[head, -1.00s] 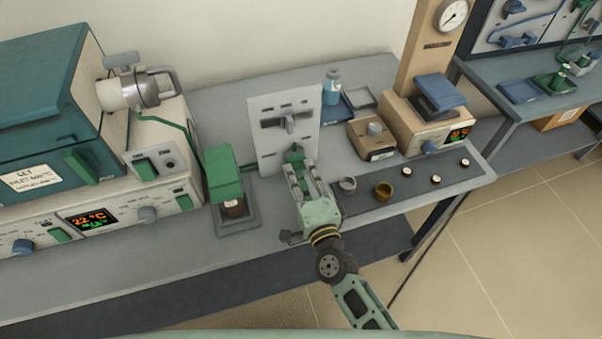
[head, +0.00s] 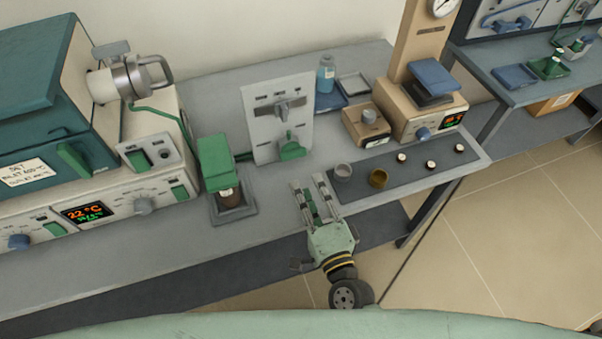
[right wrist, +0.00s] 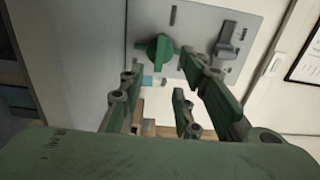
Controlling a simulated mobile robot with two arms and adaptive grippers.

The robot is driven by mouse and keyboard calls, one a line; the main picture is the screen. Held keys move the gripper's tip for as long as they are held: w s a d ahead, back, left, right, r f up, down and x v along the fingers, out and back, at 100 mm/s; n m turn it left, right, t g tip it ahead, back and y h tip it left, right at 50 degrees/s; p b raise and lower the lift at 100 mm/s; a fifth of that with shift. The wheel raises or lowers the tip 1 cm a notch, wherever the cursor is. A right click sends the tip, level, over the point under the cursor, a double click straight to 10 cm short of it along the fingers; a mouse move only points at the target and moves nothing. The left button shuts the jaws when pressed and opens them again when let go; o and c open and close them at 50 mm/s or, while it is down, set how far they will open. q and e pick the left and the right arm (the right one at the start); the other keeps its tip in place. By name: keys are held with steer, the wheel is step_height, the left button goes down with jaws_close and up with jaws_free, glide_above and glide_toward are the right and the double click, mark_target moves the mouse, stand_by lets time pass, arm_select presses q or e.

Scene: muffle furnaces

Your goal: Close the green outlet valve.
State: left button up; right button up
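The green outlet valve handle (head: 291,149) is on the lower part of an upright grey panel (head: 262,139). In the head view its wide part lies roughly across the panel, with a small stub pointing up. It also shows in the right wrist view (right wrist: 153,52), ahead of the fingers. My right gripper (head: 309,184) is over the bench's front edge, below and in front of the valve. My left gripper is not in view.
A grey handle (head: 283,110) is above the valve on the panel. A green-topped unit with a brown jar (head: 227,196) stands to the left, the furnace (head: 40,95) further left.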

steer(key=shift+v, duration=1.45)
steer(key=shift+a, duration=0.1)
